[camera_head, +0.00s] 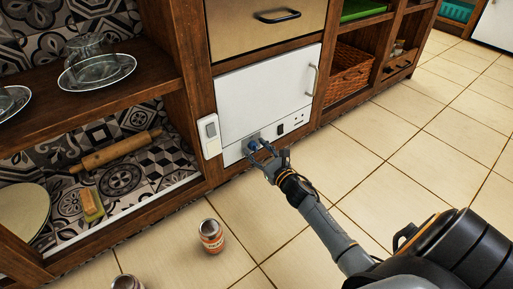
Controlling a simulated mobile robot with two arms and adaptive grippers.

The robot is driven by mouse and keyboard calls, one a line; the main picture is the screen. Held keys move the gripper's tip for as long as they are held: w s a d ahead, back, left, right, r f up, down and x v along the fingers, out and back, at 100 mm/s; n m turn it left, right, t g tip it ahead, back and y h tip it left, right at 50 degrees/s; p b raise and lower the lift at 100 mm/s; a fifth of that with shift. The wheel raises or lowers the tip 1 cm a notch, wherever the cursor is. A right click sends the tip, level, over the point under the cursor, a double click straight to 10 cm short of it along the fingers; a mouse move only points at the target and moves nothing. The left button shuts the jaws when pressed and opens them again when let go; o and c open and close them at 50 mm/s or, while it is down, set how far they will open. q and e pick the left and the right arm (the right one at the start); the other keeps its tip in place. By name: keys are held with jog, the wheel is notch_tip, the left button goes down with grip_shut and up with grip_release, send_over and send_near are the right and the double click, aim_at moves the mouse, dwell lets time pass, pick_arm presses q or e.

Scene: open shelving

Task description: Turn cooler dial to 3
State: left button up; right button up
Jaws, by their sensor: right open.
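The white cooler (262,95) is built into the wooden shelving, with a handle on its door's right side. A small control strip with a black switch (280,128) and a socket runs along its lower part. My right gripper (256,146) is open at the lower left of this strip, with its bluish fingertips close to the cooler front. The dial cannot be made out; the fingers cover that spot. I cannot tell whether they touch anything. My left gripper is not in view.
A white switch box (209,135) is on the wooden post left of the cooler. A can (211,236) stands on the tiled floor, another is at the bottom edge. Shelves at left hold glass dishes (97,71) and a rolling pin (120,150). Floor at right is clear.

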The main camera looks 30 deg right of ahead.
grip_shut()
